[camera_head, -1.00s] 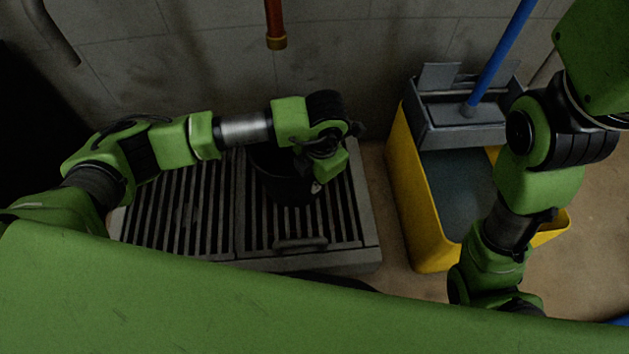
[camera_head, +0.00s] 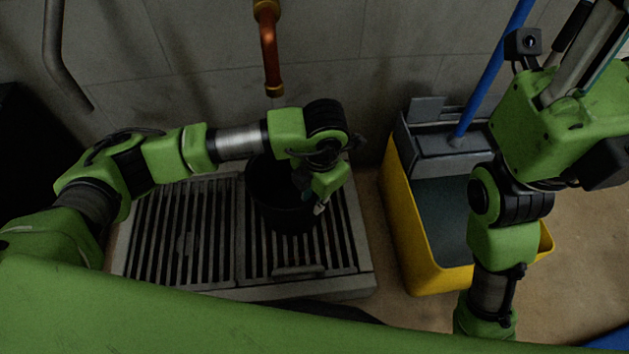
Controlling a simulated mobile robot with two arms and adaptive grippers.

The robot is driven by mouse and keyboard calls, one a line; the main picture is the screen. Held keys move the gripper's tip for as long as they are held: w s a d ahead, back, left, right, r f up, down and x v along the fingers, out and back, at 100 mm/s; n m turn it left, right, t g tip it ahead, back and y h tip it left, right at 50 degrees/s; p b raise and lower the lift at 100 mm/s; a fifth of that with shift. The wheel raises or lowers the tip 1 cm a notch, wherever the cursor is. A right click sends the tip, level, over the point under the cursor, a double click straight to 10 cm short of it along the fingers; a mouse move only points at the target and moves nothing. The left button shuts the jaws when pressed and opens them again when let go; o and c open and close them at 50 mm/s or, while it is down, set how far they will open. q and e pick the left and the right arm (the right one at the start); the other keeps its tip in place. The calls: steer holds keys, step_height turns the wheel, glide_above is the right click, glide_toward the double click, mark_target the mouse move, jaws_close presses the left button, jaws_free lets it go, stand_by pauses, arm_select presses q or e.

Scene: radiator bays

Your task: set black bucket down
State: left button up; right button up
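The black bucket (camera_head: 272,205) is upright at the right half of the grey slatted grate (camera_head: 365,270), below and near the copper pipe. I cannot tell whether its base touches the slats. My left arm reaches over it from the left and hides part of its rim and opening. My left gripper (camera_head: 319,207) points down at the bucket's right side; only a small part of its fingers shows, so its grip on the rim is unclear. My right gripper (camera_head: 592,45) is raised at the top right, away from the bucket, its fingertips cut off by the frame.
A copper pipe (camera_head: 269,55) hangs on the grey wall behind the grate. A yellow mop bucket (camera_head: 410,235) with a grey wringer (camera_head: 435,150) and a blue handle (camera_head: 490,75) stands to the right. The left half of the grate is clear.

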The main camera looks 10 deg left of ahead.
arm_select(q)
steer(key=shift+s+d+r+p, duration=0.15)
steer(key=shift+r+p, duration=0.5)
steer(key=shift+r, duration=1.3)
